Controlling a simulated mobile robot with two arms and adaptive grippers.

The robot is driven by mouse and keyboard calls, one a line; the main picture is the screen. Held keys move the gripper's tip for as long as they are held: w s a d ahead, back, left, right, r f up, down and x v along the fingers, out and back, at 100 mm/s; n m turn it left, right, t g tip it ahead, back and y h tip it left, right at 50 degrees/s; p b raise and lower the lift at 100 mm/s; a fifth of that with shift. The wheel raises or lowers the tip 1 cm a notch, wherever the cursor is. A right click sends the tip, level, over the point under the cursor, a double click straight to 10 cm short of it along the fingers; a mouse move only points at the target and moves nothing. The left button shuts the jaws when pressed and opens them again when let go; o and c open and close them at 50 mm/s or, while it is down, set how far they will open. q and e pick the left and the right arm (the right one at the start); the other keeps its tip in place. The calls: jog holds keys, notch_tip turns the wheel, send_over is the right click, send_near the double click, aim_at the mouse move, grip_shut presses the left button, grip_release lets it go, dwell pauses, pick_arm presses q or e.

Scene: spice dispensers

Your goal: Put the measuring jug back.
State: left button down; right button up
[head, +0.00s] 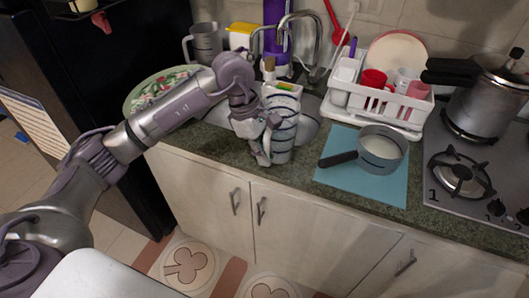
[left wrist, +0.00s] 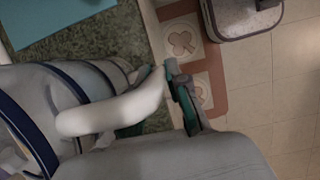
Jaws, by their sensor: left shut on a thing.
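A tall pale measuring jug with dark blue bands (head: 284,128) is upright at the counter's front edge, before the sink. My left gripper (head: 266,140) is shut on its left side, at the handle. In the left wrist view the jug's white handle (left wrist: 112,112) and banded body (left wrist: 40,120) fill the left, with a green-padded finger (left wrist: 183,100) beside the handle. I cannot tell whether the jug's base touches the counter. My right gripper is not in view.
A grey jug (head: 205,43) stands at the back left, near a patterned oval tray (head: 133,102). A saucepan (head: 380,152) sits on a blue mat (head: 335,184) to the right. A white dish rack (head: 388,122) and a stove (head: 447,190) lie beyond. The faucet (head: 300,30) rises behind the jug.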

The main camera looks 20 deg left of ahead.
pick_arm(q)
jog(key=shift+f, duration=0.45)
jog(key=shift+f, duration=0.1)
jog(key=c, duration=1.1)
grip_release()
jog(key=shift+c, duration=0.2)
